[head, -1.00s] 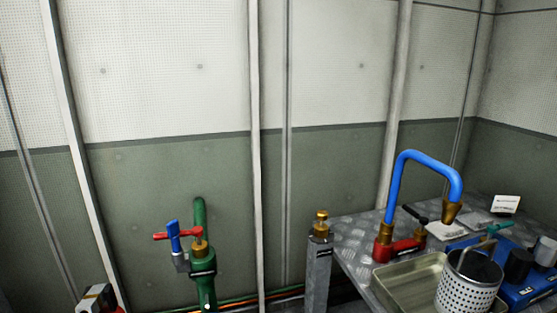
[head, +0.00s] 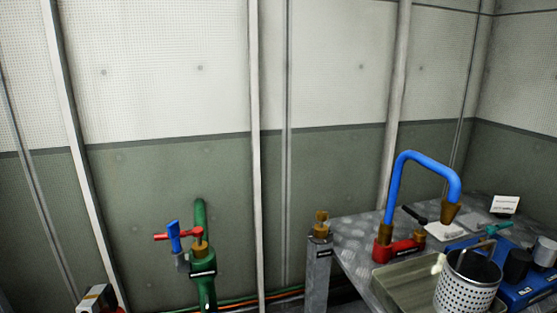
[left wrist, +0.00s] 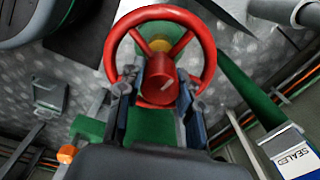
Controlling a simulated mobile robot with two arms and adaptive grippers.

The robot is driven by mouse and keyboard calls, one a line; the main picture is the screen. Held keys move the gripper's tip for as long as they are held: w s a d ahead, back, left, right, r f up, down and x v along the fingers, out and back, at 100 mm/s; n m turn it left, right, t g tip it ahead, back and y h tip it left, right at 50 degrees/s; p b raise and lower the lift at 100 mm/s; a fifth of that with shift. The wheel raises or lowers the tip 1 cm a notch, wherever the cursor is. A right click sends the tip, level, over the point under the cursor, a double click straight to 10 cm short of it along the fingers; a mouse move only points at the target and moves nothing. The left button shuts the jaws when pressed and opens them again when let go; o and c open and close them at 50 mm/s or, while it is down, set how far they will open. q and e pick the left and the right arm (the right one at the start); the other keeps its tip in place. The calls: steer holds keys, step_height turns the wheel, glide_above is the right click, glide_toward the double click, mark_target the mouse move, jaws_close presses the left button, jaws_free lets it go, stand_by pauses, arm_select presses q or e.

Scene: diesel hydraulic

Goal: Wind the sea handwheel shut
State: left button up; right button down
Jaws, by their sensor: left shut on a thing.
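A red handwheel (left wrist: 205,50) with spokes fills the middle of the left wrist view. A brass part shows behind it, and a green body (left wrist: 150,128) lies below it. A thick red knob stands out from the wheel's lower part. My left gripper (left wrist: 160,77) has one finger on each side of this knob and is shut on the wheel there. The handwheel and my left gripper do not show in the head view, and my right gripper is in neither view.
A green pipe (head: 205,280) with a red and blue handle (head: 176,237) stands left of centre. A brass-topped grey post (head: 318,268) is beside the metal bench (head: 355,235). The bench holds a blue spout (head: 410,160), a tray and a perforated can (head: 466,285).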

arm_select(q)
steer(key=m, duration=0.5)
steer(key=shift+s+a+f, duration=0.1)
steer(key=shift+s+f, duration=0.05)
steer(key=shift+f, duration=0.1)
steer(key=m, duration=1)
steer(key=shift+f, duration=0.1)
steer(key=m, duration=0.4)
steer(key=shift+s+m, duration=0.15)
steer(key=shift+m, duration=0.15)
steer(key=o, duration=0.8)
steer(key=shift+o, duration=1)
steer(key=shift+f, duration=0.15)
steer(key=shift+w+r, duration=0.2)
